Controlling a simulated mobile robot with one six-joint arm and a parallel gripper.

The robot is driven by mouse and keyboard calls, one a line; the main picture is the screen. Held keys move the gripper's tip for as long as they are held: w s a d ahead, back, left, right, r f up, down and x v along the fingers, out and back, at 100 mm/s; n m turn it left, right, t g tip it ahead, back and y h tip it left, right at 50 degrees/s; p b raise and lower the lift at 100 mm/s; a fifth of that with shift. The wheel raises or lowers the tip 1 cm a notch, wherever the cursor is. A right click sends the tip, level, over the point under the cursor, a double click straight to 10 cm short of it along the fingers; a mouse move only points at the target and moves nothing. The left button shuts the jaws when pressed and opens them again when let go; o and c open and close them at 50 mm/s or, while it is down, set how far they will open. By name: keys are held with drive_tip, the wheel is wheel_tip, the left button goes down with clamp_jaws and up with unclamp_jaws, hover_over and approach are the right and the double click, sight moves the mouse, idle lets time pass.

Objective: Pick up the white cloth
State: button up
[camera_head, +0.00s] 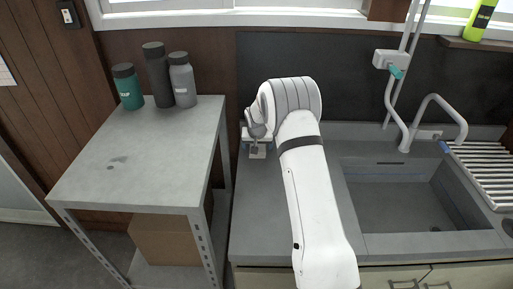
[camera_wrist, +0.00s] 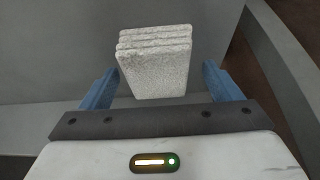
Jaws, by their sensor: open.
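The white cloth (camera_wrist: 155,68) is a folded, thick stack with a rough, terry-like surface. In the wrist view it stands in the upper middle, between my gripper's two blue fingers. My gripper (camera_wrist: 159,72) is open, with one finger to each side of the cloth. A gap shows between the cloth and each finger, so it is not gripped. In the head view my arm reaches over the grey counter (camera_head: 262,215), left of the sink. Its wrist hides most of the gripper there, and the cloth cannot be made out clearly.
The sink (camera_head: 395,205) with its tap (camera_head: 410,135) and a slatted drying rack (camera_head: 485,170) lies to the right. A grey table (camera_head: 140,155) with several bottles (camera_head: 158,75) stands to the left, with a cardboard box (camera_head: 165,238) below. A dark wall panel rises behind the counter.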

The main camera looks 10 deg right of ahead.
drive_tip(key=shift+c, duration=0.3)
drive_tip(key=c, duration=1.1)
wheel_tip(320, 180, up, 10)
drive_tip(key=b, duration=0.2)
